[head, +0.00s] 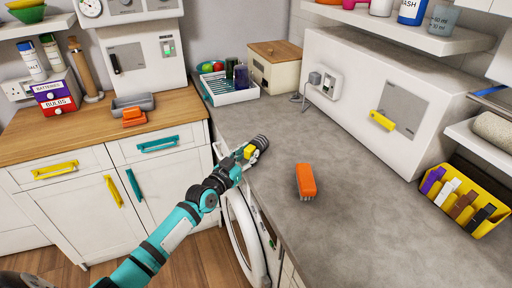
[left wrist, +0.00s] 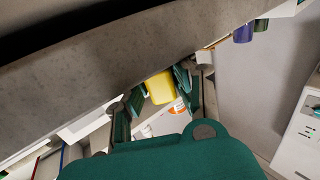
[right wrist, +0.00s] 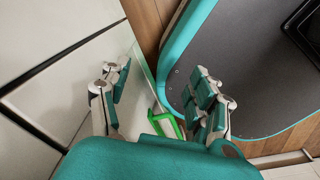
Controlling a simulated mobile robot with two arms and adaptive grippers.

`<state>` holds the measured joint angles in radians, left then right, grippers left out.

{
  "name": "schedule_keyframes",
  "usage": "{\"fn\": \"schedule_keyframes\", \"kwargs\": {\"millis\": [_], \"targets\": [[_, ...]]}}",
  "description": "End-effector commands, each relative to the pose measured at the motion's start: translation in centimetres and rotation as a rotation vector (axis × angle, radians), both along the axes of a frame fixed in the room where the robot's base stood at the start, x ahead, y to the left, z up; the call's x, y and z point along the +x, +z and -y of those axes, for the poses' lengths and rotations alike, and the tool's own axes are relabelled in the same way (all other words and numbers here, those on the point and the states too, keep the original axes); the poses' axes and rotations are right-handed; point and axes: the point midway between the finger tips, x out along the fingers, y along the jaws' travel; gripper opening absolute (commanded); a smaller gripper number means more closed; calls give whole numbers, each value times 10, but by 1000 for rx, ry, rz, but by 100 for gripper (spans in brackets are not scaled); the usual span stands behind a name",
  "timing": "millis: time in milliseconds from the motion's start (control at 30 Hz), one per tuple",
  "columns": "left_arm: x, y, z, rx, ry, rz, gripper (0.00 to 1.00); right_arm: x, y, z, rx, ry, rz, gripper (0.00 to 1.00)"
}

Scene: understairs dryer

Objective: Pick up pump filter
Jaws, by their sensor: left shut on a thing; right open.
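My left gripper (head: 244,155) is at the front edge of the grey worktop, above the open round door of the machine below. It is shut on a yellow piece with a dark ridged end, which looks like the pump filter (head: 262,142). In the left wrist view the yellow part of the pump filter (left wrist: 160,87) sits between the fingers; its far end is hidden. My right gripper (right wrist: 160,95) shows only in the right wrist view, open with nothing between its fingertips, beside pale panels.
An orange brush (head: 306,178) lies on the grey worktop (head: 360,215), which is otherwise clear around it. A white rack (head: 228,92) stands at the back. The round door (head: 243,238) hangs open below the edge. A green object (right wrist: 168,128) lies beyond my right gripper.

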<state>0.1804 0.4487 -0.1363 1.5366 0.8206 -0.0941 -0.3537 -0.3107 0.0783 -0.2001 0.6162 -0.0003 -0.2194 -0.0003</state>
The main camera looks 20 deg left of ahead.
Motion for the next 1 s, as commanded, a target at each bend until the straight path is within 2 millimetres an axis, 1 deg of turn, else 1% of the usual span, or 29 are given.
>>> {"fn": "schedule_keyframes", "kwargs": {"millis": [33, 100, 400, 567, 733, 867, 900, 1000], "targets": [[0, -1, 0, 0, -1, -2, 6, 0, 0, 0, 0, 0, -1, 62], [0, -1, 0, 0, -1, -3, 0, 1, 0, 1, -1, 0, 0, 62], [0, 0, 0, 0, 0, -1, 0, 12, 1, 1, -1, 1, 16, 62], [0, 1, 0, 0, 0, 0, 0, 13, 1, 1, 0, 0, 17, 62], [0, 13, 1, -2, -1, 2, 0, 13, 3, 1, 0, 0, 17, 62], [0, 31, 1, -2, -1, 5, 0, 13, 4, 1, 0, 0, 17, 62], [0, 38, 0, -3, 0, 5, 0, 13, 4, 1, 0, 0, 16, 62], [-22, 36, 3, -2, -1, -2, 0, 12, 4, 1, -1, 0, 16, 62]]}}
